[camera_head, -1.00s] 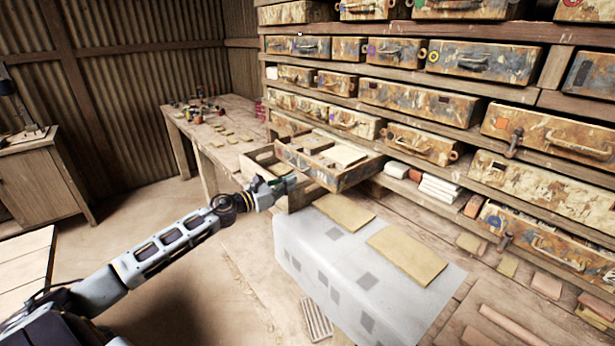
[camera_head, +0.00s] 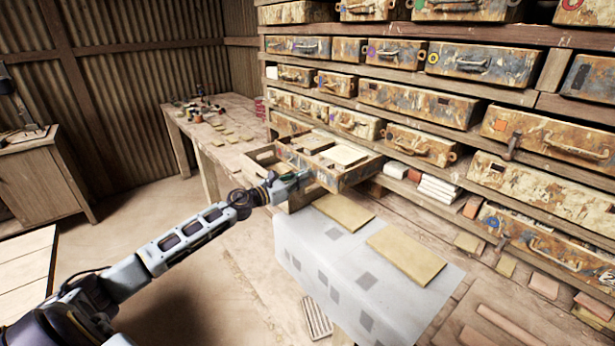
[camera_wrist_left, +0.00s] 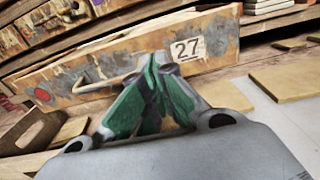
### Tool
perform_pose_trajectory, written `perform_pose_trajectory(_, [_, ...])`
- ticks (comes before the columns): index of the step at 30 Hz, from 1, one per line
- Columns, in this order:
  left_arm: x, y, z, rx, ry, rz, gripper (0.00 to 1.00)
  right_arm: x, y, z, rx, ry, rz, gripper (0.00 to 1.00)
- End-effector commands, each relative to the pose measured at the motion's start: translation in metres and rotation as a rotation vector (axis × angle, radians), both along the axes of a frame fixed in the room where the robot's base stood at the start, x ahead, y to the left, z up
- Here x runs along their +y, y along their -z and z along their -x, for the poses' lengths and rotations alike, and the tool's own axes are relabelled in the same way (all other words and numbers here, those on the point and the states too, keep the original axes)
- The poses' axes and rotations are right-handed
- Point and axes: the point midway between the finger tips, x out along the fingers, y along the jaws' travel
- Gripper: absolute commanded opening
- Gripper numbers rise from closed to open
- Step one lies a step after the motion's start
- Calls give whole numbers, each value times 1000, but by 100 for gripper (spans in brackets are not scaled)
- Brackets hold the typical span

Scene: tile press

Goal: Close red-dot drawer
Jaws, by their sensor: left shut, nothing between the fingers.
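The red-dot drawer (camera_head: 350,177) sticks out of the shelf wall above the bench, open, with flat tan tiles inside. In the left wrist view its worn front (camera_wrist_left: 218,46) shows a red dot at the left end, a metal handle and a label reading 27. My left gripper (camera_head: 303,178) is at the drawer's front face. In the wrist view its green-padded fingers (camera_wrist_left: 158,62) are shut and empty, between the handle and the label. They look close to or against the front; contact is not clear. The fingers hide part of the front. My right gripper is not in view.
A wooden crate (camera_head: 262,158) stands beside and below the drawer. A grey-white sheet (camera_head: 310,255) with tan tiles (camera_head: 405,254) covers the bench right of my arm. Several closed drawers fill the shelves (camera_head: 470,62). Open floor (camera_head: 150,215) lies left of the bench.

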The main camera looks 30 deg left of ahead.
Motion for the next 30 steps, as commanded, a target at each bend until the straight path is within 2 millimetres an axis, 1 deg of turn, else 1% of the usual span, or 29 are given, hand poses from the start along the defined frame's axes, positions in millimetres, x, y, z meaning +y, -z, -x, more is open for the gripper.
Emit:
perform_pose_trajectory(15, [-10,-1,-24,-1,-1,0,0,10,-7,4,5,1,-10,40])
perform_pose_trajectory(30, [-12,0,-28,1,1,0,0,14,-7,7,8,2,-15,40])
